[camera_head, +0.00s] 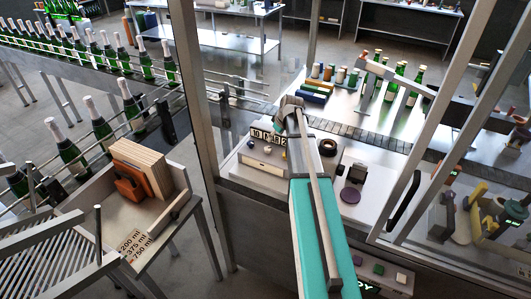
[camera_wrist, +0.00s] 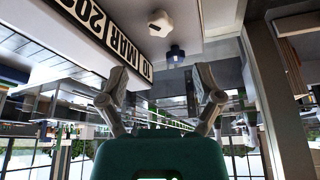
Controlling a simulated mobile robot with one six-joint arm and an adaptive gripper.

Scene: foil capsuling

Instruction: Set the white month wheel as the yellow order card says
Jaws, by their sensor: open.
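The white month wheel (camera_wrist: 160,22) is a lobed knob with a dark mark, beside the date strip (camera_wrist: 120,30) in the wrist view. The strip reads "10 MAR 202", with its end cut off. A dark blue wheel (camera_wrist: 176,55) sits next to the white one. My gripper (camera_wrist: 160,92) is open and empty, its two fingers apart and the wheels beyond them. In the head view my gripper (camera_head: 290,106) is above the back of the date box (camera_head: 243,157), and the small white wheel (camera_head: 268,150) shows on it. I cannot make out the yellow order card.
A glass-panelled frame with a post (camera_head: 195,90) stands left of my arm. A dark round disc (camera_head: 350,195) lies right of it. A wooden bin (camera_head: 140,225) is at the left front.

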